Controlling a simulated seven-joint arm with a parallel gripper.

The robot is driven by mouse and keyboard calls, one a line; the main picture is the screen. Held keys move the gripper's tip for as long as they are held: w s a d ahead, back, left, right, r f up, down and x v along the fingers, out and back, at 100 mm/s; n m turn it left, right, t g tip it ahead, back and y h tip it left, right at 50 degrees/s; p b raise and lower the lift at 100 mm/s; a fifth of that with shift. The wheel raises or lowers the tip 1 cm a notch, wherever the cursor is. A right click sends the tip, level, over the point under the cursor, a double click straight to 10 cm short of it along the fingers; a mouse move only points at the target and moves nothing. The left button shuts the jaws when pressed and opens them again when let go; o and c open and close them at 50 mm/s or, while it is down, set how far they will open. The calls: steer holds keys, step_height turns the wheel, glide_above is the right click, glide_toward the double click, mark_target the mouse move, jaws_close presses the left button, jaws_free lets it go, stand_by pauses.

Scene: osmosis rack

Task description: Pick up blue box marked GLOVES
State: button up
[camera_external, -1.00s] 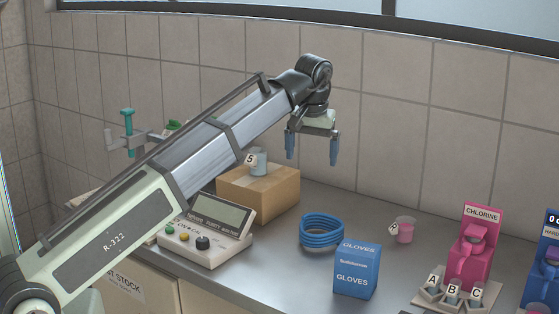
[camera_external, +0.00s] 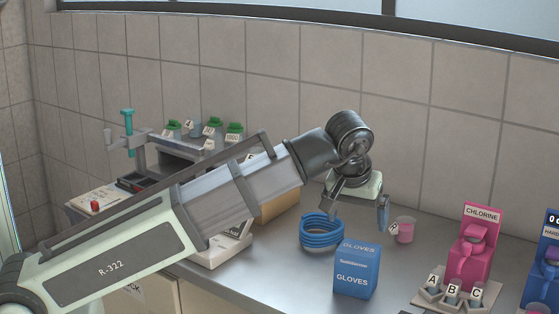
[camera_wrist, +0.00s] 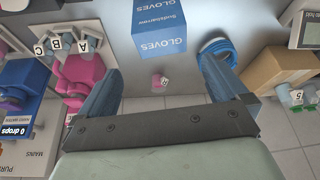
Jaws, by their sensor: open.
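The blue box marked GLOVES (camera_external: 356,273) stands upright on the grey counter. In the wrist view the box (camera_wrist: 159,27) is at the top middle, beyond the fingertips. My gripper (camera_external: 358,211) is open and empty, raised above the counter behind the box and apart from it. In the wrist view my gripper's two blue fingers (camera_wrist: 156,75) are spread wide, with nothing between them but counter and a small pink cup farther off.
A coiled blue hose (camera_external: 321,231) lies just left of the box. A small pink cup (camera_external: 405,231) stands behind it to the right. A pink CHLORINE dispenser (camera_external: 475,250) and a vial holder (camera_external: 449,299) are farther right. A cardboard box (camera_external: 277,206) is partly hidden behind my arm.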

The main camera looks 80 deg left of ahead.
mark_target(359, 248)
steer(key=shift+x, duration=6.75)
steer(key=shift+s+d, duration=0.1)
steer(key=shift+s, duration=0.05)
steer(key=c, duration=0.7)
